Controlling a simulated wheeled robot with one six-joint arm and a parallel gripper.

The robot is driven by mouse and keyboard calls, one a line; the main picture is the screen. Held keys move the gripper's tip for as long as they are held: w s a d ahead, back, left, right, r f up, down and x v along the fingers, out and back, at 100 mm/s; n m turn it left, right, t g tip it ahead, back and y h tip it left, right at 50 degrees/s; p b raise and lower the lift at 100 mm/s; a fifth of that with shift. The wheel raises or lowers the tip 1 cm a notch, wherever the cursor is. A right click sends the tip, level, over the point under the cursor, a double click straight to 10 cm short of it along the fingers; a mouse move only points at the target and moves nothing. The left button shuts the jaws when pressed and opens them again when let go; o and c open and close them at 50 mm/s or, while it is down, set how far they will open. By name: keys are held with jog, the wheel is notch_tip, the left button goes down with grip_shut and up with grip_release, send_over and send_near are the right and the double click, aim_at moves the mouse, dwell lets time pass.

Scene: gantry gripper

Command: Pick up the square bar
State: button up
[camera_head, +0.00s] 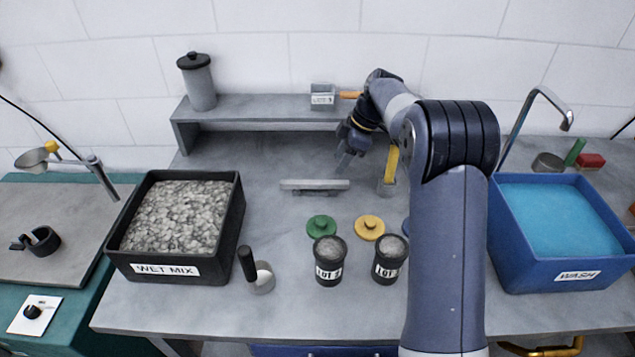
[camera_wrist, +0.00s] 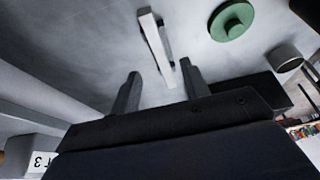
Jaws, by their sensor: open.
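The square bar (camera_head: 314,185) is a light grey metal bar lying level above the grey worktop, in the middle, on what looks like a low support. In the wrist view the bar (camera_wrist: 155,45) runs lengthwise ahead of the fingers, in line with the gap between them. My gripper (camera_head: 345,163) is behind and above the bar's right end in the head view. Its two fingers (camera_wrist: 160,88) are apart with nothing between them. The bar appears clear of both fingers. My arm hides part of the worktop to the right of the bar.
Green (camera_head: 321,226) and yellow (camera_head: 369,227) lids and two black lot cups (camera_head: 329,262) (camera_head: 389,262) stand in front of the bar. A raised shelf (camera_head: 270,110) is behind. The black wet mix bin (camera_head: 241,215) is left; the blue wash tub (camera_head: 520,280) is right.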

aim_at(326, 182)
jog(key=p+x, duration=0.2)
jog(key=x, duration=0.6)
jog(key=shift+w+a+f, duration=0.1)
jog(key=shift+w, duration=0.05)
grip_shut()
